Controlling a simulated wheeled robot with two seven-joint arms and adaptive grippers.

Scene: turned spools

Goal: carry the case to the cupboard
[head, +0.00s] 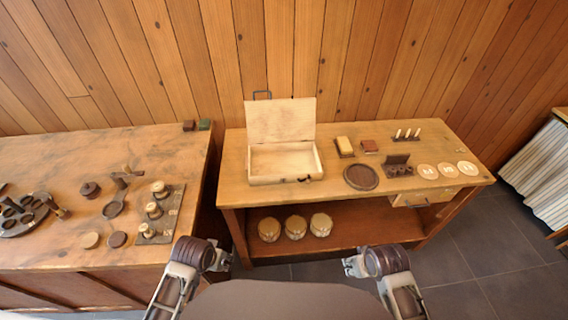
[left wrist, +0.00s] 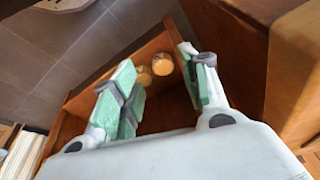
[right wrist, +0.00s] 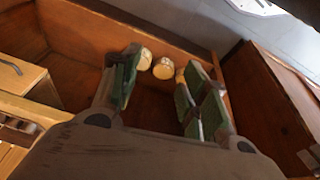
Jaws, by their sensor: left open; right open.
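The case (head: 284,182) is a pale wooden box on the left part of the table in the head view. Its lid (head: 281,120) stands open against the wall side, with a dark handle at its top and a dark latch at the front right. The inside looks empty. My left gripper (head: 222,257) is low in front of the table's left end, open and empty; its fingers also show in the left wrist view (left wrist: 158,95). My right gripper (head: 352,264) is in front of the lower shelf, open and empty; its fingers show in the right wrist view (right wrist: 160,90). No cupboard is clearly identifiable.
The table (head: 440,190) also holds a round dark tray (head: 361,177), pale discs (head: 428,171), a peg rack (head: 407,138) and small blocks. Several pale jars (head: 295,227) stand on its lower shelf. A workbench (head: 60,160) with turned pieces stands left. A striped cloth (head: 545,165) hangs right.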

